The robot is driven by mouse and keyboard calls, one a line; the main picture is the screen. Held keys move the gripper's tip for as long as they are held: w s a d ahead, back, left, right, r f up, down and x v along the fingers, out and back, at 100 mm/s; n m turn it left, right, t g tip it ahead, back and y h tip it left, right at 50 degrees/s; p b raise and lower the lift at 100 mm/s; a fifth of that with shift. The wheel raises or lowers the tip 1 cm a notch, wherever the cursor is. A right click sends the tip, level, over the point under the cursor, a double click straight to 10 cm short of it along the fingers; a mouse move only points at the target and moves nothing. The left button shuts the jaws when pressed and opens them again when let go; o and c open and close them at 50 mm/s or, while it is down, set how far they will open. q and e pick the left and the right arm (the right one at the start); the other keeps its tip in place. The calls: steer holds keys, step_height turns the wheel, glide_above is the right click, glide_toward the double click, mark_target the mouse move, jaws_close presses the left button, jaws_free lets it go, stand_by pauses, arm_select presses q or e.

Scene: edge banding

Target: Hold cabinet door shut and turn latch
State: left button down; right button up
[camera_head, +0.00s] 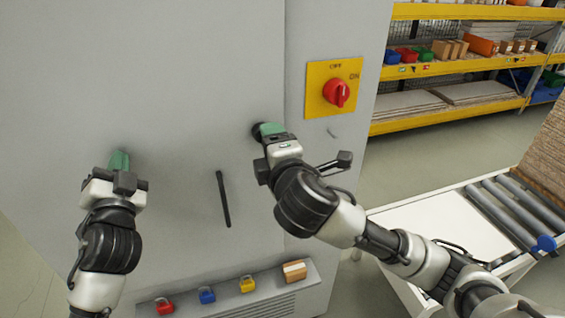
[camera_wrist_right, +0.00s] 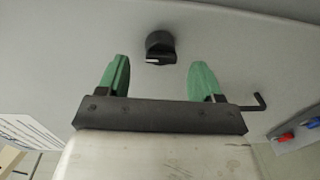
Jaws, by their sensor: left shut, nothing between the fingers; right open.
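The grey cabinet door (camera_head: 170,80) looks closed in the head view. The latch is a black round knob (camera_wrist_right: 160,45) with a white mark; its dark edge (camera_head: 256,131) shows beside my right gripper in the head view. My right gripper (camera_head: 270,129) is open, its green fingers (camera_wrist_right: 159,79) apart, with the latch beyond and between the tips and nothing held. My left gripper (camera_head: 119,160) is shut and empty, its green fingertips at the left part of the door; I cannot tell if they touch it.
A black bar handle (camera_head: 223,199) is on the door. A red switch (camera_head: 337,92) on a yellow plate is right of the latch. A ledge below holds red (camera_head: 165,306), blue (camera_head: 207,296) and yellow (camera_head: 248,285) padlocks and a small box (camera_head: 294,271). A roller table (camera_head: 440,225) stands right.

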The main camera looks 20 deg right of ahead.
steer(key=s, duration=0.7)
steer(key=shift+s+r, duration=0.25)
steer(key=shift+s, duration=0.05)
arm_select(q)
steer(key=s, duration=0.8)
steer(key=shift+p, duration=0.45)
arm_select(e)
steer(key=shift+r, duration=0.4)
